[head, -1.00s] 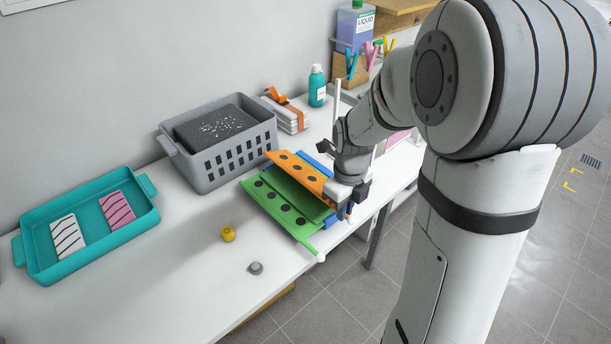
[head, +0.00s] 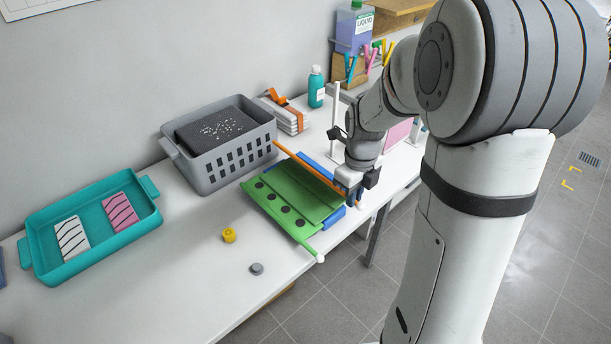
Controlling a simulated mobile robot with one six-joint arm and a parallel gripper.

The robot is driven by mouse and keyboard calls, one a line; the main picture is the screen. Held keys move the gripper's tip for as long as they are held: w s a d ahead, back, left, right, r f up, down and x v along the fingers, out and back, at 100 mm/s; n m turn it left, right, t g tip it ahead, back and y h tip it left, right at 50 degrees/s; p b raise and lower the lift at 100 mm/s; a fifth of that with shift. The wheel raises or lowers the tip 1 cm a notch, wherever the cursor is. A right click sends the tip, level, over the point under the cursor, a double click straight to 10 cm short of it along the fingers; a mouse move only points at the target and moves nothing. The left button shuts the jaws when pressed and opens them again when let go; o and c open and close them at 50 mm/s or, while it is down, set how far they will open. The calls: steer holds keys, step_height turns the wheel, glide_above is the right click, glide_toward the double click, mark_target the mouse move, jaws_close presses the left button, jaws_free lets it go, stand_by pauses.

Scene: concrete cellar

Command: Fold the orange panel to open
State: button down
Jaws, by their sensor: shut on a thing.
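The orange panel (head: 305,163) shows as a thin strip, seen nearly edge-on, so its face is hidden. It stands up from the folding board between the green panel (head: 290,201) and the blue part (head: 336,216). The green panel lies open toward the left, with several dark dots along it. My gripper (head: 350,198) is at the near right end of the orange panel and shut on it. The fingertips are small, and the exact contact is hard to see.
A grey basket (head: 222,165) with a dark block stands behind the board. A teal tray (head: 85,262) holds two striped pieces at the left. A yellow knob (head: 229,236) and a grey knob (head: 257,269) sit in front. A white post (head: 335,103) rises near my arm.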

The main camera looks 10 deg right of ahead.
steer(key=shift+w+r, duration=0.1)
steer(key=shift+w+d+r+p, duration=0.15)
steer(key=shift+w+d, duration=0.15)
steer(key=shift+d, duration=0.2)
steer(key=shift+w+d+r+p, duration=0.15)
steer(key=shift+w+d, duration=0.15)
steer(key=shift+d, duration=0.15)
steer(key=shift+w+d, duration=0.7)
steer(key=shift+d, duration=0.25)
